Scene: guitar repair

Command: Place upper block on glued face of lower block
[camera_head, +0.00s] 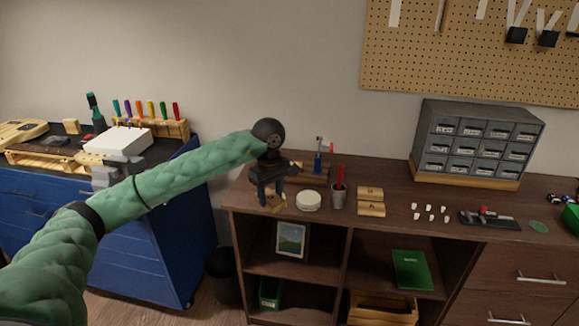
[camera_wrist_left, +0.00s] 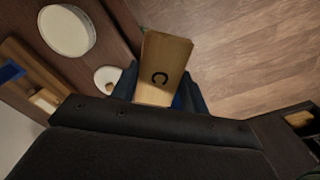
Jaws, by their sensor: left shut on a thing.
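My left gripper (camera_head: 271,196) is at the left end of the brown workbench. It is shut on a light wooden block marked C (camera_wrist_left: 162,62), which sits between the blue fingers (camera_wrist_left: 160,92) in the left wrist view. In that view, floor shows behind the block beyond the bench edge. Two more wooden blocks lie flat on the bench to the right, one marked B (camera_head: 370,192) and one marked A (camera_head: 371,209). They lie apart from the gripper. I cannot tell whether glue is on any face. My right gripper is not in view.
A round white container (camera_head: 308,201) and a cup with red sticks (camera_head: 339,196) stand between the gripper and the blocks. A wooden stand with a blue tool (camera_head: 317,164) is behind. Several white pieces (camera_head: 430,212) and a drawer cabinet (camera_head: 475,143) are farther right.

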